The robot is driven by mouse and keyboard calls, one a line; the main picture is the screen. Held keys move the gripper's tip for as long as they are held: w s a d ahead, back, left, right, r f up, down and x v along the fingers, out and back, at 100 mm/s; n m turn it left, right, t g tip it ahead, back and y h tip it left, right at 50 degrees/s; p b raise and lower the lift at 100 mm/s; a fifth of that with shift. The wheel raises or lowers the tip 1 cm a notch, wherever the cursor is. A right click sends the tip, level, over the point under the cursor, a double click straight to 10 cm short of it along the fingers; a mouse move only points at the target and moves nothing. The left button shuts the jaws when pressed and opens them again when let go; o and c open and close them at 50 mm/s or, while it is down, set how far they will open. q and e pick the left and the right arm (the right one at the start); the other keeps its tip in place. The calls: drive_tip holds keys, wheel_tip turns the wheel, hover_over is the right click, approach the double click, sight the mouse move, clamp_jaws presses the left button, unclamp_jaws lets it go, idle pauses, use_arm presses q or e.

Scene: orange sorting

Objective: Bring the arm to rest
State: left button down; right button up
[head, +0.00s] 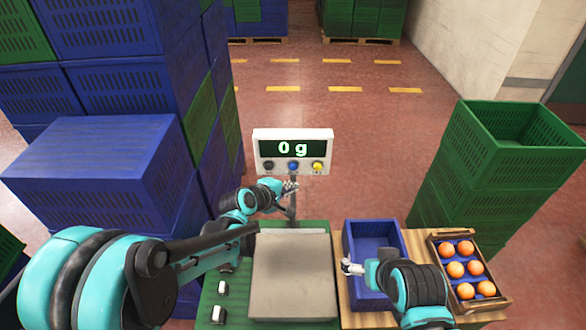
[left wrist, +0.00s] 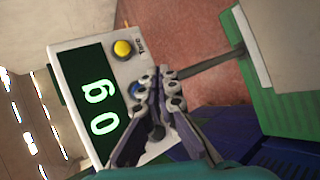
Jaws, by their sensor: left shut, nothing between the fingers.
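My left gripper (head: 290,187) is shut and empty, just below the scale's display (head: 293,151), which reads 0 g. In the left wrist view its fingers (left wrist: 160,85) are closed together in front of the display (left wrist: 88,100), over the blue button; I cannot tell whether they touch it. My right gripper (head: 350,267) is over the blue crate (head: 374,228). It is small in view, and its finger opening is unclear.
The scale's grey plate (head: 292,275) is bare. A wooden box of several oranges (head: 456,270) stands at the right. Stacked blue crates (head: 90,160) rise at the left, and green crates (head: 500,150) at the right. Open floor lies beyond the display.

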idle(0.5)
use_arm(q)
drive_tip(key=s+a+r+m+g+y, duration=0.1)
drive_tip(key=s+a+m, duration=0.3)
drive_tip(key=s, duration=0.4)
drive_tip(key=s+a+r+m+y, duration=0.1)
drive_tip(key=s+a+m+y, duration=0.2)
drive_tip(key=s+a, duration=0.4)
drive_tip(key=s+a+r+m+g+y, duration=0.1)
drive_tip(key=s+a+m, duration=0.4)
drive_tip(key=s, duration=0.6)
drive_tip(key=shift+a+m+g+y, duration=0.3)
drive_tip(key=shift+a+y, duration=0.4)
